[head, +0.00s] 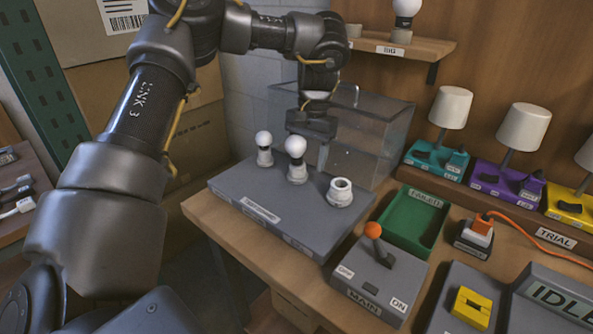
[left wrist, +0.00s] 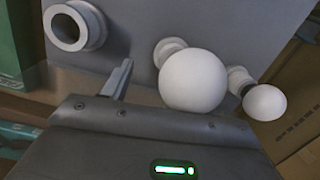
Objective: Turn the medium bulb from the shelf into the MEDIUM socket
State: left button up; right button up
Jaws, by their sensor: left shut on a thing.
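A grey block (head: 262,212) carries three sockets in a row. A white round bulb (head: 296,146) stands upright at the middle socket (head: 297,172); I cannot tell how deep it sits. My left gripper (head: 312,138) is shut on this bulb from above and behind. In the left wrist view the bulb (left wrist: 193,82) looks large, with one finger (left wrist: 118,80) to its left; the other finger is hidden. A smaller bulb (head: 264,139) stands in the far-left socket. The near-right socket (head: 340,191) is empty. Socket labels are unreadable. My right gripper is out of view.
A clear box (head: 375,125) stands close behind the block. A shelf (head: 430,47) holds another bulb (head: 407,7) above the BIG label. A green tray (head: 413,220) and a MAIN lever box (head: 371,272) lie to the right, with several lamps (head: 451,106) beyond.

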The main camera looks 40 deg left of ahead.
pick_arm(q)
jog(key=shift+d+r+m, duration=0.3)
jog(key=shift+a+r+m+p, duration=0.15)
jog(key=shift+m+p, duration=0.25)
jog(key=shift+p, duration=0.4)
jog(key=shift+c, duration=0.9)
jog(key=shift+w+m+p, duration=0.25)
jog(key=shift+m+p, duration=0.25)
jog(key=shift+c, duration=0.8)
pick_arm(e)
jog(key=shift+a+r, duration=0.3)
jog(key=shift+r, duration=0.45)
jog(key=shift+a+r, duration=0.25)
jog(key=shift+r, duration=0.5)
pick_arm(q)
jog(key=o, duration=0.6)
jog(key=shift+d, duration=0.2)
jog(key=shift+o, duration=0.7)
jog(key=shift+d, duration=0.25)
jog(key=shift+s+a, duration=0.15)
jog(key=shift+a, duration=0.15)
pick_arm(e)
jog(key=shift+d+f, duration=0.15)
pick_arm(q)
jog(key=shift+f, duration=0.2)
